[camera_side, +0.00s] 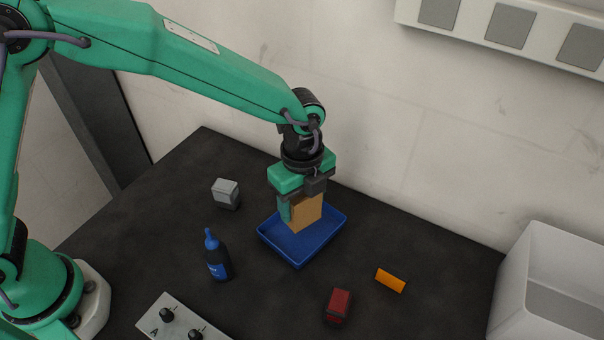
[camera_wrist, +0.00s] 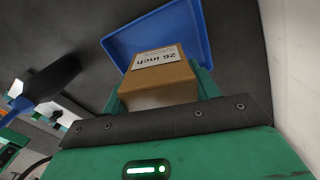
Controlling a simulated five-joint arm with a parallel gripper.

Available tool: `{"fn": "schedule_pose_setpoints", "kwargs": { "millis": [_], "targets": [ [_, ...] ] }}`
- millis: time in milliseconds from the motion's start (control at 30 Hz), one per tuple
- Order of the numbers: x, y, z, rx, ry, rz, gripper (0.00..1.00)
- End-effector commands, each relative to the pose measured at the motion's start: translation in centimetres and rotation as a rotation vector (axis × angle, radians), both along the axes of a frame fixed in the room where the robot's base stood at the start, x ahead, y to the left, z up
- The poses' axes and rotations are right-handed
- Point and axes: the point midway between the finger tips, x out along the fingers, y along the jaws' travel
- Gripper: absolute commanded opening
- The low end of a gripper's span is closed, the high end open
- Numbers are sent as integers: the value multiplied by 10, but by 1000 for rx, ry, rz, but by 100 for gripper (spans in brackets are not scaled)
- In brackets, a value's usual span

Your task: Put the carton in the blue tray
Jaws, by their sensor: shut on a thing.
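The carton (camera_side: 306,212) is a small tan box; in the wrist view the carton (camera_wrist: 158,77) shows a white label reading "26 inch". My gripper (camera_side: 301,208) is shut on the carton and points down over the blue tray. The blue tray (camera_side: 301,255) lies on the dark table; it also shows behind the carton in the wrist view (camera_wrist: 193,33). The carton is over the inside of the tray. I cannot tell whether its bottom touches the tray floor.
A dark red box (camera_side: 338,305) and an orange block (camera_side: 390,280) lie to the right. A white bin (camera_side: 545,290) is at far right.

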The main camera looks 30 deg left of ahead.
Motion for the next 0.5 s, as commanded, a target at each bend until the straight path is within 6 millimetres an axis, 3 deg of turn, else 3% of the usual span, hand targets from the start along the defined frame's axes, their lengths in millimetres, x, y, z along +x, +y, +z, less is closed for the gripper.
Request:
{"fn": "schedule_pose_setpoints", "kwargs": {
  "millis": [267,500],
  "targets": [
    [1,1,-4,0,0,0,33],
    [1,1,-29,2,3,0,33]
  ]
}}
